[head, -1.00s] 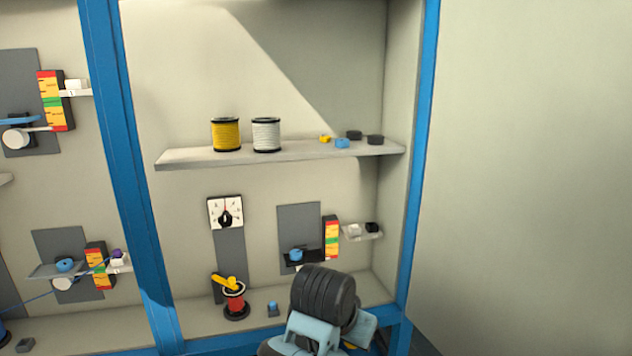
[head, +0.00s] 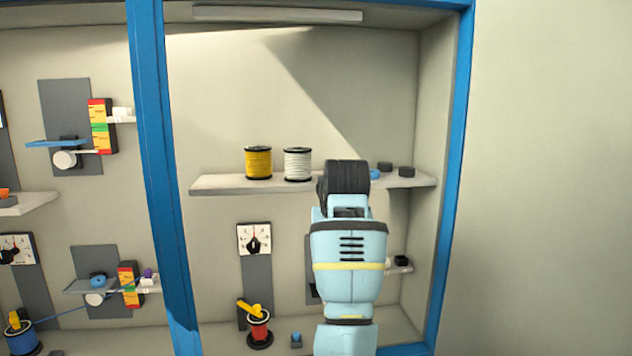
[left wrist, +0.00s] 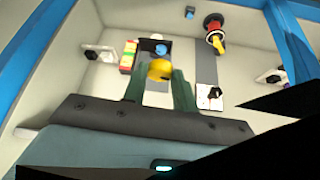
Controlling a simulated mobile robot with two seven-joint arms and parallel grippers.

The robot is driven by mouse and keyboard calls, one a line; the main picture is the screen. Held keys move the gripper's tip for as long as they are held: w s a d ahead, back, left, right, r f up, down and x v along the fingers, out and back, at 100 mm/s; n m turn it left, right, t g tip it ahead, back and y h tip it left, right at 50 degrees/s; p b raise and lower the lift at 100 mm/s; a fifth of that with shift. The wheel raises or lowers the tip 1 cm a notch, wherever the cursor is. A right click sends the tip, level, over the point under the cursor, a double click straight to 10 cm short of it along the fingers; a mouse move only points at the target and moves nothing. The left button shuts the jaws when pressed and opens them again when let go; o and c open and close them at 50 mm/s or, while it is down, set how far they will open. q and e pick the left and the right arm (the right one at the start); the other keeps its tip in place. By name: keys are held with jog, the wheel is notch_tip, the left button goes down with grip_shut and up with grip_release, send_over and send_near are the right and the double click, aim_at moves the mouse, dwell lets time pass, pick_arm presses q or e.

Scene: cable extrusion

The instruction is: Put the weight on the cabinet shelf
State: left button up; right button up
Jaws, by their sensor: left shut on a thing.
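In the left wrist view my left gripper (left wrist: 160,88) has its two green fingers shut on a small yellow weight (left wrist: 160,70). In the head view my light blue left arm rises in front of the cabinet. Its black wrist joint overlaps the right part of the white cabinet shelf (head: 225,185), and the gripper and yellow weight are hidden behind it. My right gripper is not in view.
Blue cabinet posts (head: 150,150) stand on either side of the compartment. Below the shelf are a dial (head: 254,239) and a red spool (head: 259,325). A blue weight (left wrist: 161,48) sits by a striped scale (left wrist: 128,55). The space above the shelf is clear.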

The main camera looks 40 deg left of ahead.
pick_arm(q)
jog(key=s+a+r+n+g, duration=0.1)
jog(key=a+r, duration=0.3)
jog(key=r, duration=0.5)
jog(key=s+a+r+n+g+y, duration=0.1)
jog(key=s+a+r+n, duration=0.1)
jog(key=r, duration=0.7)
jog(key=shift+a+n+y, duration=0.3)
jog(key=shift+a+n, duration=0.6)
jog(key=shift+a, duration=0.2)
jog(key=shift+w, duration=0.1)
